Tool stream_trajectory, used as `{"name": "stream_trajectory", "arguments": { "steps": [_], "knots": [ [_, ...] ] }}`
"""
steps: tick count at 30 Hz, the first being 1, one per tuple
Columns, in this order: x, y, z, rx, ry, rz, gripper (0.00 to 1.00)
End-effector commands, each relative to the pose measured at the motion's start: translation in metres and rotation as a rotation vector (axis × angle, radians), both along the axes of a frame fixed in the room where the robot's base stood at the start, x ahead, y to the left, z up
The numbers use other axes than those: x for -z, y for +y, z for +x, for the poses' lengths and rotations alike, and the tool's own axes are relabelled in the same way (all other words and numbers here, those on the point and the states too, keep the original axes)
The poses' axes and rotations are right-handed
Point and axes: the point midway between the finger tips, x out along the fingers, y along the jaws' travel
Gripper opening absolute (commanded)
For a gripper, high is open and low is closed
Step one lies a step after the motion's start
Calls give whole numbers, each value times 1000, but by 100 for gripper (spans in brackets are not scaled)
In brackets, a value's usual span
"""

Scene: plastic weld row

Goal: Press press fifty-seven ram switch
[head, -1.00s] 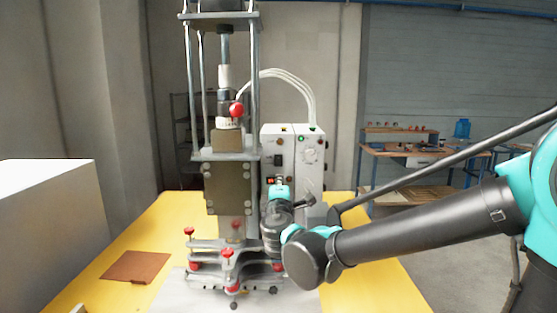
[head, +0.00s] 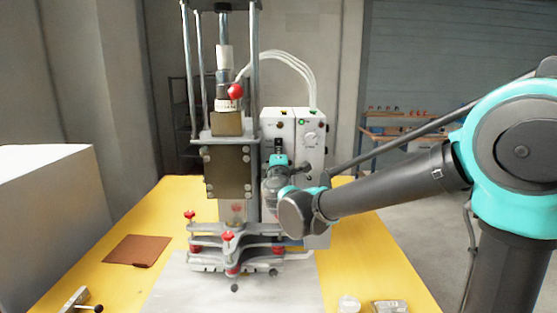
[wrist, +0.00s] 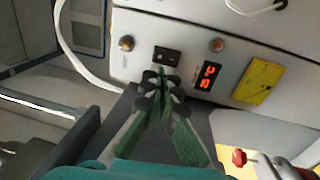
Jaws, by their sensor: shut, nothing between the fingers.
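The press (head: 228,170) stands on the yellow table, with a white control box (head: 312,150) at its right. In the wrist view the box front (wrist: 185,25) carries a small black switch (wrist: 167,54), with a brass-coloured knob or lamp (wrist: 127,43) on its left and another (wrist: 217,45) on its right. No label tells me which control is the ram switch. My gripper (wrist: 160,82) is shut and empty, its tips just below the black switch; contact cannot be told. In the head view my gripper (head: 278,150) is before the box, partly hiding its front.
A red-lit display (wrist: 208,77) and a yellow plate (wrist: 258,80) are right of the switch. Red-knobbed clamps (head: 228,237) stand at the press base. A brown sheet (head: 136,250) lies on the yellow table (head: 180,200) at left. A grey block (head: 50,220) stands far left.

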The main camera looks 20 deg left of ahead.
Motion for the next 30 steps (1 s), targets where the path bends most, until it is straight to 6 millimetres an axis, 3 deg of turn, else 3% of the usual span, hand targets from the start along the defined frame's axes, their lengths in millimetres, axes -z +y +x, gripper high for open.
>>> {"name": "stream_trajectory", "arguments": {
  "steps": [3,10,30],
  "knots": [
    [-3,5,23,2,-1,-1,0],
    [-6,13,51,1,0,0,0],
    [-11,17,65,-1,0,0,0]
  ]
}}
